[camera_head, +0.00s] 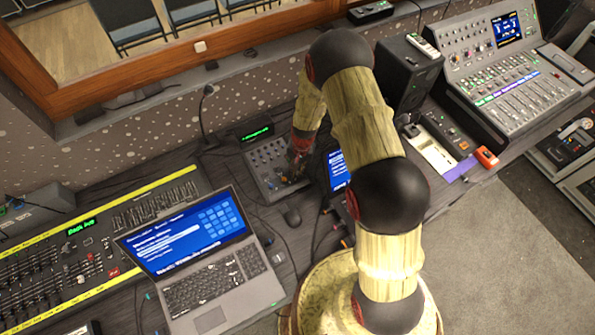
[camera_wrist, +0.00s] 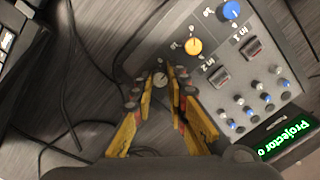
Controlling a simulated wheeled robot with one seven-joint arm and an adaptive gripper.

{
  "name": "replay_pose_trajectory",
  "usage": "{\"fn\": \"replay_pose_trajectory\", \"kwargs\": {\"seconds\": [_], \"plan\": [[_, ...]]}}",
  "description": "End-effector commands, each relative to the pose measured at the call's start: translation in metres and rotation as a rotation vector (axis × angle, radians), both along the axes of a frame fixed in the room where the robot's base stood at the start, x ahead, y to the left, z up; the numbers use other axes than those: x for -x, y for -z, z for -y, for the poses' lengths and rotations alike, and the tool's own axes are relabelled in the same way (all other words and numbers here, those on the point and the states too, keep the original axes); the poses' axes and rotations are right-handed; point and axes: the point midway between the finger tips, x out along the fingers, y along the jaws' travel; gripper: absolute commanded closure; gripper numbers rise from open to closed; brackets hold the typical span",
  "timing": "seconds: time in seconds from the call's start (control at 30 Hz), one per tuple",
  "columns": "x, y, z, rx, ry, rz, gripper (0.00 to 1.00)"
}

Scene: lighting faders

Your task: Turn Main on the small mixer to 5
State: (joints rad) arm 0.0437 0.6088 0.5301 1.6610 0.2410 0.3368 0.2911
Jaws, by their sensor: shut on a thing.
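The small mixer (camera_head: 262,163) is a grey panel on the desk behind the laptop, partly covered by my arm. In the wrist view its panel (camera_wrist: 212,98) fills the upper right, with an orange knob (camera_wrist: 194,46), a blue knob (camera_wrist: 231,11) and rows of small knobs. My gripper (camera_wrist: 160,88) points down at the panel's near corner, its yellow fingers closed around a small pale-topped knob (camera_wrist: 160,79). In the head view my gripper (camera_head: 298,160) is at the mixer's right side. The knob's label and pointer setting are too small to read.
A large fader desk (camera_head: 80,255) is at the left. A black speaker (camera_head: 405,75) and a bigger mixer (camera_head: 510,85) stand at the right. Black cables (camera_wrist: 68,75) lie beside the small mixer.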

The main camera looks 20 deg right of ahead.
Motion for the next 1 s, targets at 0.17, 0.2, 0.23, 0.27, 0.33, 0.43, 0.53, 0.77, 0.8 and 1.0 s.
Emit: {"fn": "replay_pose_trajectory", "kwargs": {"seconds": [0.17,0.2,0.23,0.27,0.33,0.43,0.53,0.77,0.8,1.0], "plan": [[-0.0001,-0.0003,0.0002,-0.018,0.165,-0.003,1.00],[0.0001,-0.0003,0.0002,-0.022,0.204,-0.004,1.00],[0.0002,-0.0004,0.0003,-0.025,0.231,-0.005,1.00],[0.0002,-0.0005,0.0004,-0.028,0.260,-0.005,1.00],[0.0000,-0.0009,0.0006,-0.035,0.326,-0.006,1.00],[-0.0002,-0.0011,0.0009,-0.045,0.421,-0.007,1.00],[0.0004,-0.0009,0.0010,-0.056,0.515,-0.010,1.00],[0.0004,-0.0013,0.0011,-0.078,0.733,-0.014,1.00],[0.0008,-0.0013,0.0012,-0.083,0.770,-0.015,1.00],[0.0012,-0.0013,0.0012,-0.103,0.959,-0.019,1.00]]}}
